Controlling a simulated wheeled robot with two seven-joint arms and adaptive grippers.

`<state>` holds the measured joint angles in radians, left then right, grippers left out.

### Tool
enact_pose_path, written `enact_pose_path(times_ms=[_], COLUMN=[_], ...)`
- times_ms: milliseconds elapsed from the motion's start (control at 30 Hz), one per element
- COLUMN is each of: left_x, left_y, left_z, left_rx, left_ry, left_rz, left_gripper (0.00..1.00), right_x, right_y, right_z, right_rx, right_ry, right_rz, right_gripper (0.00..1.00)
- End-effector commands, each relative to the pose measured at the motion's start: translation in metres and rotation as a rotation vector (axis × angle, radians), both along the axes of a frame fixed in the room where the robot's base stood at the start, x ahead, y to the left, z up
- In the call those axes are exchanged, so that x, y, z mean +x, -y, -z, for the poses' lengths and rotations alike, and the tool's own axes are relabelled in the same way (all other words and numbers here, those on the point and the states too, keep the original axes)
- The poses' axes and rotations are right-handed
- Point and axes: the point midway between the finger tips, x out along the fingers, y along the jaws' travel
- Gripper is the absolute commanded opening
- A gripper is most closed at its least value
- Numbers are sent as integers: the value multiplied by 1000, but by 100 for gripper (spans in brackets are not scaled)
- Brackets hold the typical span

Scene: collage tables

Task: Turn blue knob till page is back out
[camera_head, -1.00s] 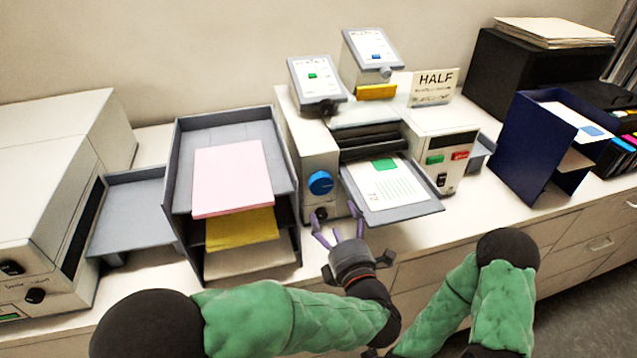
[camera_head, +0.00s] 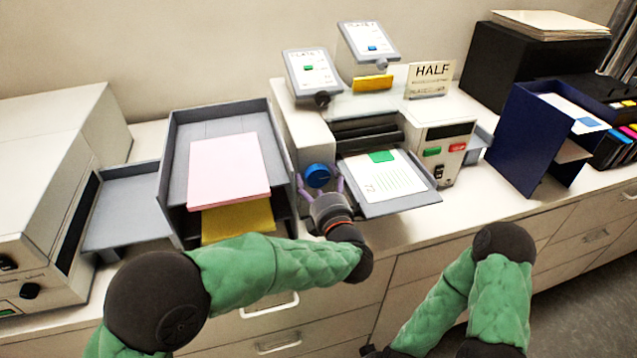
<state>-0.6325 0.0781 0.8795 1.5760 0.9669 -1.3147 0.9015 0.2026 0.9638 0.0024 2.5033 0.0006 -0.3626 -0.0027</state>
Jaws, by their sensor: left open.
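The blue knob (camera_head: 317,176) is on the front left of the white machine (camera_head: 296,133). My left gripper (camera_head: 320,183) is open, its purple fingers on either side of the knob; whether they touch it I cannot tell. A white page (camera_head: 387,182) with a green block at its top lies on the grey tray (camera_head: 418,199) at the machine's front, below the dark rollers (camera_head: 366,134). My right arm shows at the lower right, but its gripper is not in view.
Left of the machine stands a grey stacked tray (camera_head: 167,165) with pink paper (camera_head: 229,172) and yellow paper (camera_head: 238,222). A HALF sign (camera_head: 431,78) stands on the machine. A dark blue file holder (camera_head: 516,137) is to the right. Drawers lie below the counter edge.

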Motion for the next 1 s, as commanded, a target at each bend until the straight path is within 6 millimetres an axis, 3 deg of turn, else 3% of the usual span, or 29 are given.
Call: enact_pose_path(times_ms=[100, 300, 733, 1000], left_x=[0, 0, -1, -1], left_y=[0, 0, -1, -2], left_z=[0, 0, 1, 1], left_rx=[0, 0, 23, 155], left_ry=[0, 0, -11, -57], left_rz=[0, -1, -4, -5], left_gripper=[82, 27, 26, 26], right_x=[0, 0, 0, 0], right_y=[0, 0, 0, 0], right_z=[0, 0, -2, -11], right_rx=[0, 0, 0, 0], right_ry=[0, 0, 0, 0], right_rz=[0, 0, 0, 0], right_gripper=[0, 0, 0, 0])
